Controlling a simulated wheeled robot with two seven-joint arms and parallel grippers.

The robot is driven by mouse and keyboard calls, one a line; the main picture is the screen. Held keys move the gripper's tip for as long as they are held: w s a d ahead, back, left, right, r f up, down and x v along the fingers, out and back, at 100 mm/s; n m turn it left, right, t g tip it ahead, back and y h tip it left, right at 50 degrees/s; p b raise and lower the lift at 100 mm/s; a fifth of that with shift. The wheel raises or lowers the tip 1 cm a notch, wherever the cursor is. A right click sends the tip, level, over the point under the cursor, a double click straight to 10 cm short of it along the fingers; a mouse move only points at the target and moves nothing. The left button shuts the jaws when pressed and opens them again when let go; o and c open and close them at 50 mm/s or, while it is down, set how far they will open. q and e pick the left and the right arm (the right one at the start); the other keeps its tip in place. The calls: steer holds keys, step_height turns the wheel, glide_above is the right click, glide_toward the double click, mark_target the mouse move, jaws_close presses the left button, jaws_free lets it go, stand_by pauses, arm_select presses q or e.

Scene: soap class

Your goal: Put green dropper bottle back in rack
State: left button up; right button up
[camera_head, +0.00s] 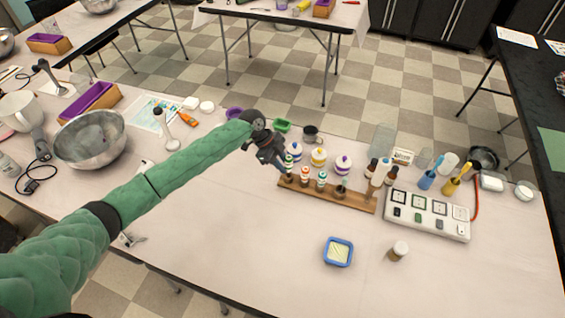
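A wooden rack (328,196) lies across the middle of the table and holds several small dropper bottles in a row. The green dropper bottle (289,167) is at the rack's left end, upright, with its lower part at the rack; I cannot tell whether it is fully seated. My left gripper (282,167) reaches in from the left, its fingertips right at this bottle. Whether the fingers are closed on it or only beside it is too small to tell. My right gripper is not in view.
Lidded white jars (318,157) stand behind the rack. A blue-rimmed dish (338,251) and a small capped jar (398,251) stand in front. The table's front middle is clear. A steel bowl (90,140) is at left.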

mark_target(286, 175)
arm_select(q)
steer(key=shift+f+b, duration=0.95)
steer(key=shift+f, duration=0.65)
steer(key=shift+s, duration=0.1)
steer(key=shift+c, duration=0.2)
steer(key=shift+f, duration=0.1)
steer(key=o, duration=0.5)
steer(key=shift+f, duration=0.1)
steer(key=shift+o, duration=0.9)
steer(key=o, duration=0.4)
step_height(286, 175, up, 8)
steer(key=p, duration=0.4)
